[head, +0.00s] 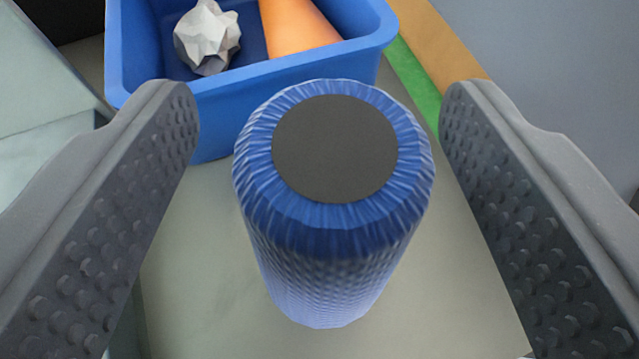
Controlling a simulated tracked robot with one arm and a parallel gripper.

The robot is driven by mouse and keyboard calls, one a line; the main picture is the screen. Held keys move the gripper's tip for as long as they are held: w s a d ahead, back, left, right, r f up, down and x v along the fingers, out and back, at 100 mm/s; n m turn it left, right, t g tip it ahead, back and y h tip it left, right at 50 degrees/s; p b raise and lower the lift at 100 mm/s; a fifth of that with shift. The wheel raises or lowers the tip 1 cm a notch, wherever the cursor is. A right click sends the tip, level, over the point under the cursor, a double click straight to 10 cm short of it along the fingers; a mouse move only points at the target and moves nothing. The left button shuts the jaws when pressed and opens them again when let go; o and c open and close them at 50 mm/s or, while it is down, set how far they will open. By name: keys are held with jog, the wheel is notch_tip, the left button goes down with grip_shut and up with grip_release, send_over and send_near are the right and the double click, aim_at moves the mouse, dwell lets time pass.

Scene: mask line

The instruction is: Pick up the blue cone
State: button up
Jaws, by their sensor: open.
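The blue cone (330,250) stands on a pale surface in the middle of the head view. It looks more like a ribbed blue roll, with a flat dark grey disc on the end facing me and a narrower-looking lower end. My gripper (318,105) is open, one dark studded finger on each side of the blue cone in the picture. Clear gaps show between the cone and both fingers, and I see no contact. The far base of the cone is partly hidden by its own top.
A blue bin (245,105) stands just behind the cone, holding a crumpled white ball (207,38) and an orange cone-like thing (297,28). A green strip (412,85) and an orange-brown strip (440,45) run at the upper right. Pale surface (195,265) is bare around the cone.

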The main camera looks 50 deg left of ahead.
jog(key=shift+x, duration=0.75)
grip_shut()
